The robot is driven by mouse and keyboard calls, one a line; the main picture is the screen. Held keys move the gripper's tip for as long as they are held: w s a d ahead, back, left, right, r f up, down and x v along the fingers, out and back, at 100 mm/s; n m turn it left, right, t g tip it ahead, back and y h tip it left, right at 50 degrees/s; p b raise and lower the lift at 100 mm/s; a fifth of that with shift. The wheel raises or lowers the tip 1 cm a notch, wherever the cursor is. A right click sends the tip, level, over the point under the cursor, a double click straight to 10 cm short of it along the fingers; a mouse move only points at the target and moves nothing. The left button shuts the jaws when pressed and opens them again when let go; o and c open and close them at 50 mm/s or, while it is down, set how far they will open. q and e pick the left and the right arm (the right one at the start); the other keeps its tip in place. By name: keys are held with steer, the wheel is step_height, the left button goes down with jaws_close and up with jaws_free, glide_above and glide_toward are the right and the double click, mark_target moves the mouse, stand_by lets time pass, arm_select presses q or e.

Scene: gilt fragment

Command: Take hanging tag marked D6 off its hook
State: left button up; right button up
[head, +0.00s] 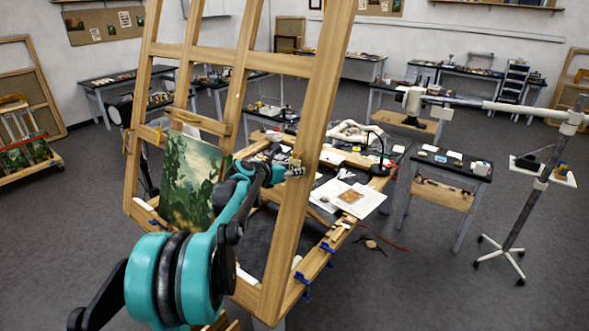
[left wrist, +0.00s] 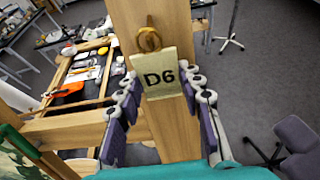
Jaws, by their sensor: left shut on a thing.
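The tag marked D6 (left wrist: 163,80) is a small cream plate with dark lettering. It hangs below a brass hook (left wrist: 149,38) on the face of a wooden upright (left wrist: 156,22). My left gripper (left wrist: 161,88) has its fingers at the tag's two side edges and is shut on it. The tag is still at the hook, and I cannot tell whether its top is free of it. In the head view my left gripper (head: 291,170) is at the right upright (head: 312,110) of the large wooden frame. My right gripper is in neither view.
A landscape painting (head: 188,180) leans in the frame, left of my arm. A worktable (head: 265,215) with papers and tools stands behind the frame. A small side table (head: 447,168) and a wheeled stand (head: 520,215) are to the right. Open floor lies at the lower right.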

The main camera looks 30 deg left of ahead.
arm_select(q)
steer(key=shift+s, duration=1.35)
